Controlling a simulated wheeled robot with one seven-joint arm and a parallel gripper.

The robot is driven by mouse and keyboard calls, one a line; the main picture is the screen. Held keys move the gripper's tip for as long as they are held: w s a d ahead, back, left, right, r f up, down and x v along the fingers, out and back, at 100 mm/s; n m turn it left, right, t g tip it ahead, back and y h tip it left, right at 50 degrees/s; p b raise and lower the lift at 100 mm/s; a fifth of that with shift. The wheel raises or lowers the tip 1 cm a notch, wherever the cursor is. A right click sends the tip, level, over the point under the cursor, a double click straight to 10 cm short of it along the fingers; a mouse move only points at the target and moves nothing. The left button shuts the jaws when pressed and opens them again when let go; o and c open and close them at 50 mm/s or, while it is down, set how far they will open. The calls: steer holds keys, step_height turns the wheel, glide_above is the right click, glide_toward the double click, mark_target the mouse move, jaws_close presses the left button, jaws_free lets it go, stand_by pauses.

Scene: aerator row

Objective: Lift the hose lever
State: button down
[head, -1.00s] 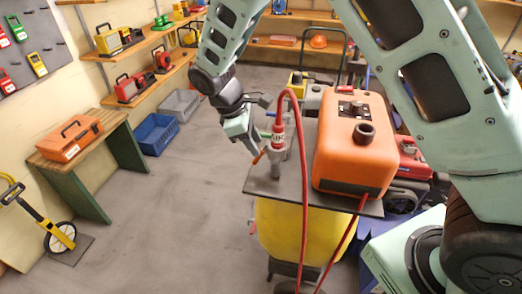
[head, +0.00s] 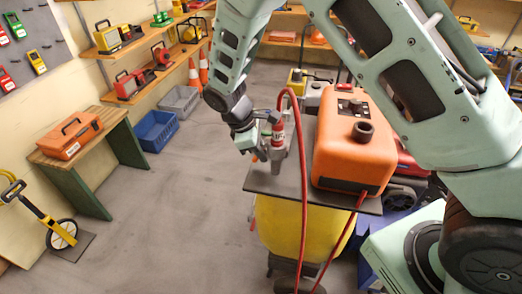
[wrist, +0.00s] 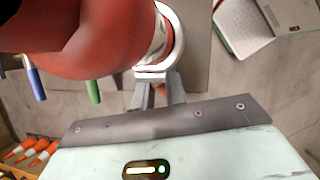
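A red hose (head: 303,160) arches up and down into a grey upright fitting (head: 277,158) with a red and white collar, on a grey top plate. In the wrist view the hose (wrist: 95,38) is large and close, beside the white collar (wrist: 165,40). Small handles stick out from the fitting: one blue (wrist: 36,84), one green (wrist: 93,91), one orange, mostly hidden (wrist: 158,89). My gripper (wrist: 158,92) is at the fitting's left side, fingers around the orange handle with a narrow gap. Whether they touch it is unclear. Which handle is the hose lever is not marked.
An orange box unit (head: 352,150) stands on the same plate (head: 272,182), right of the fitting, above a yellow tank (head: 300,225). The hose hangs in front. Floor to the left is clear up to a bench (head: 93,150) and a blue bin (head: 156,131).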

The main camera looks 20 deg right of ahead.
steer(key=shift+w+a+r+t+y+b, duration=0.1)
steer(key=shift+w+a+t+y+b, duration=0.05)
steer(key=shift+t+y+b, duration=0.4)
steer(key=shift+w+a+r+t+y+b, duration=0.1)
steer(key=shift+t+y+b, duration=0.2)
steer(key=shift+y, duration=0.35)
steer(key=shift+w+a+r+t+y, duration=0.1)
steer(key=shift+a+r+t+y, duration=0.2)
steer(key=shift+t+y, duration=0.25)
steer(key=c, duration=1.4)
jaws_free()
steer(key=shift+c, duration=0.2)
step_height(320, 180, up, 17)
steer(key=s+a+b, duration=0.1)
steer(key=s, duration=0.1)
steer(key=shift+s+r+b, duration=0.15)
steer(key=shift+b, duration=0.25)
